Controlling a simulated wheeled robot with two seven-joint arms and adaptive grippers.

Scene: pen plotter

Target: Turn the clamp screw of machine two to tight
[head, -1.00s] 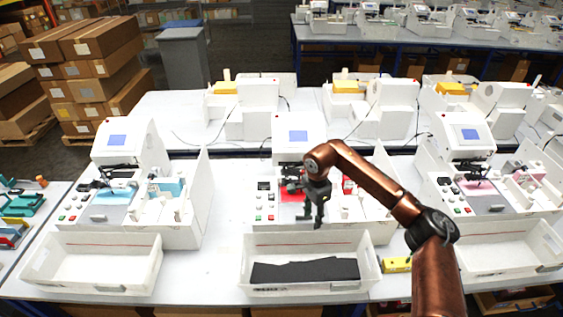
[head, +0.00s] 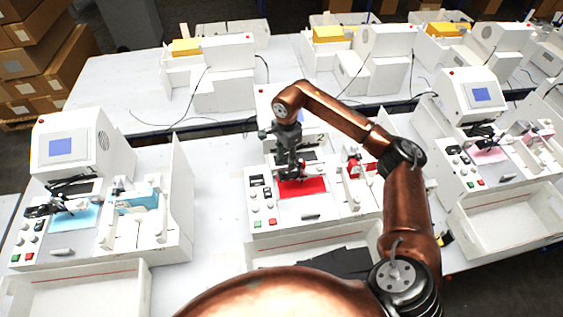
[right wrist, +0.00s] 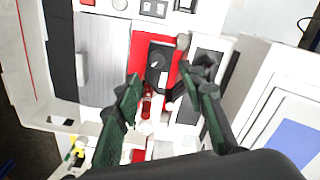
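The middle machine (head: 235,200), with a red sheet (head: 305,187) on its bed, stands in front of me. In the right wrist view, a dark round knob (right wrist: 157,60) sits on a black block over the red sheet. It looks like the clamp screw; its setting is too small to read. My right gripper (head: 289,174) points down over the bed. In the right wrist view its green fingers (right wrist: 164,80) are apart, with the knob just beyond the tips and nothing held. A small red cylinder (right wrist: 147,103) lies between the fingers. My left gripper is out of view.
Similar machines stand at the left (head: 105,190), with a blue sheet, and right (head: 480,140), with a pink sheet. A white tray (head: 255,252) with black pieces (head: 345,262) is in front of the middle machine. Bare table lies between the left and middle machines.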

